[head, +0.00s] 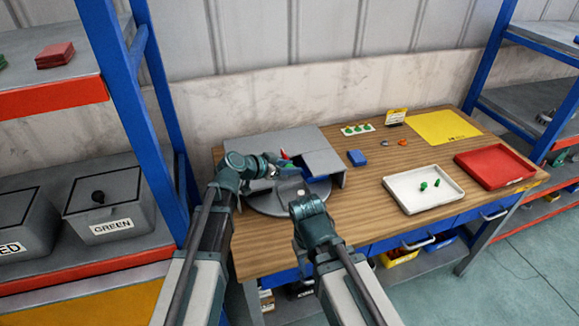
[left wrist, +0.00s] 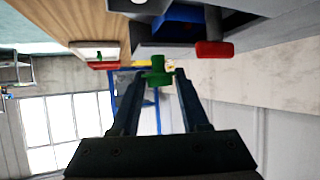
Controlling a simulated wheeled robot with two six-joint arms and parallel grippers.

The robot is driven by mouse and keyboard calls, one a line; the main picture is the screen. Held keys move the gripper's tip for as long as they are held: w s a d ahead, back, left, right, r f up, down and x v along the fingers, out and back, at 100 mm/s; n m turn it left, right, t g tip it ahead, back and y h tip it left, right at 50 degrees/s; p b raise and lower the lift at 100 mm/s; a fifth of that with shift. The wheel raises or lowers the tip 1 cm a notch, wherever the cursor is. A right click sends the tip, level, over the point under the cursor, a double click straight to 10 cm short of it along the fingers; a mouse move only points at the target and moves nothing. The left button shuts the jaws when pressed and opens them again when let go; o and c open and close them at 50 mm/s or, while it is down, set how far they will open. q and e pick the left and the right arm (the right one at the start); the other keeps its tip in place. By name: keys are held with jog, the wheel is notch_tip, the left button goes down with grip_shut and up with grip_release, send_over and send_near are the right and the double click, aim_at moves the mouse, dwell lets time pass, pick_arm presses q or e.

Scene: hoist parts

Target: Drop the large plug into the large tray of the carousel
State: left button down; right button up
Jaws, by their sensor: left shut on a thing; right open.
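My left gripper (left wrist: 157,82) is shut on a green plug (left wrist: 157,72), which sits between the fingertips with its wider rim across them. In the head view my left gripper (head: 279,163) is over the carousel (head: 268,206), a grey round disc partly under a grey cover. A blue tray (head: 317,180) shows at the cover's opening. A red part (head: 284,154) is beside the left fingertips; a red part (left wrist: 214,49) also shows in the left wrist view. My right gripper (head: 299,192) is open at the disc's front; its fingers are mostly hidden.
A white tray (head: 399,194) with green pieces, a red tray (head: 475,164), a blue block (head: 357,158) and a yellow mat (head: 445,127) lie to the right. Blue shelf posts (head: 118,75) stand at the left.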

pick_arm(q)
jog(key=shift+f, duration=0.65)
pick_arm(e)
jog(key=shift+f, duration=0.6)
pick_arm(q)
jog(key=shift+r, duration=0.1)
jog(key=shift+c, duration=1.6)
grip_release()
pick_arm(e)
jog(key=shift+r, duration=0.1)
pick_arm(q)
jog(key=p+v, duration=0.6)
jog(key=v, duration=0.7)
jog(key=shift+s+a+r, duration=0.15)
jog(key=shift+s+a, duration=0.05)
jog(key=shift+s, duration=0.1)
pick_arm(e)
notch_tip(320, 180, up, 6)
jog(key=shift+r, duration=0.25)
